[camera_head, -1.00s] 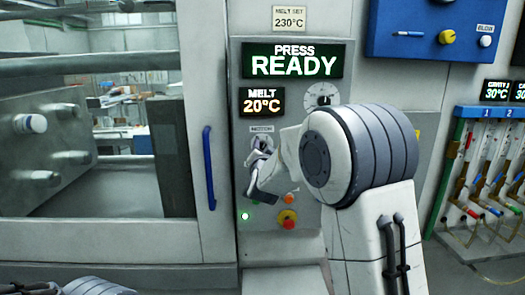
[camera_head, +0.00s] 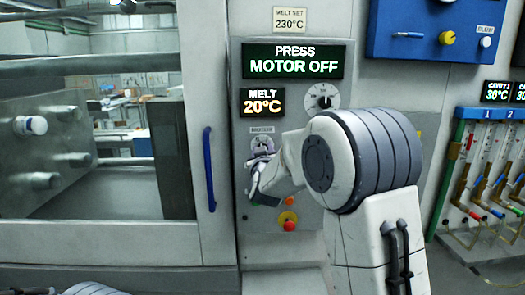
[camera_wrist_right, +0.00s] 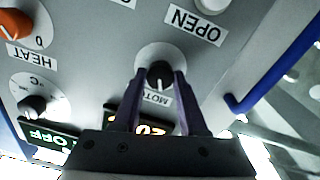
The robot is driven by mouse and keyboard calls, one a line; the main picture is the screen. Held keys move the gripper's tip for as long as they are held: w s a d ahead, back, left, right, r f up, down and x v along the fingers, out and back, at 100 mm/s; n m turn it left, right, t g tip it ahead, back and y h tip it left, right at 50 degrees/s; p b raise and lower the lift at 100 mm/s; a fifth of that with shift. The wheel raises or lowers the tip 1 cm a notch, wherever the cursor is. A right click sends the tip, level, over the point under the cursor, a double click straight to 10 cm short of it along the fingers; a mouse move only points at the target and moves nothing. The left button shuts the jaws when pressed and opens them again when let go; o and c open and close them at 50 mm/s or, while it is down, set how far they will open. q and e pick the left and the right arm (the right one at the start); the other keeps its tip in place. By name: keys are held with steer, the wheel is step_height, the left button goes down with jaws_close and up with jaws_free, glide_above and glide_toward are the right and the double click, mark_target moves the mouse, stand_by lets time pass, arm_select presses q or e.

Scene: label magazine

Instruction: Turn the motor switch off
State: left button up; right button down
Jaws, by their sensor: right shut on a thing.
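The motor switch is a small dark knob (camera_wrist_right: 160,74) on a round pale plate, seen in the right wrist view with a partly hidden "MOTO…" label (camera_wrist_right: 157,98). My right gripper (camera_wrist_right: 160,82) is shut on this knob, one finger on each side. In the head view the right gripper (camera_head: 262,168) is at the panel, just below the switch's plate (camera_head: 262,143), and mostly hides the knob. The press display (camera_head: 293,61) reads "PRESS MOTOR OFF". Only a bit of my left arm shows at the lower left; its gripper is not visible.
Around the switch are the melt display (camera_head: 263,102) at 20°C, a temperature dial (camera_head: 321,97), and a red button (camera_head: 289,225) below. An orange heat knob (camera_wrist_right: 14,24) shows in the wrist view. A blue door handle (camera_head: 209,168) stands left of the panel.

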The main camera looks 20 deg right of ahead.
steer(key=shift+n, duration=1.1)
steer(key=shift+f, duration=0.1)
steer(key=shift+c, duration=2.2)
jaws_free()
steer(key=b+v, duration=0.2)
steer(key=v, duration=0.8)
steer(key=shift+s+b, duration=0.25)
steer(key=shift+b, duration=0.15)
steer(key=shift+a, duration=0.15)
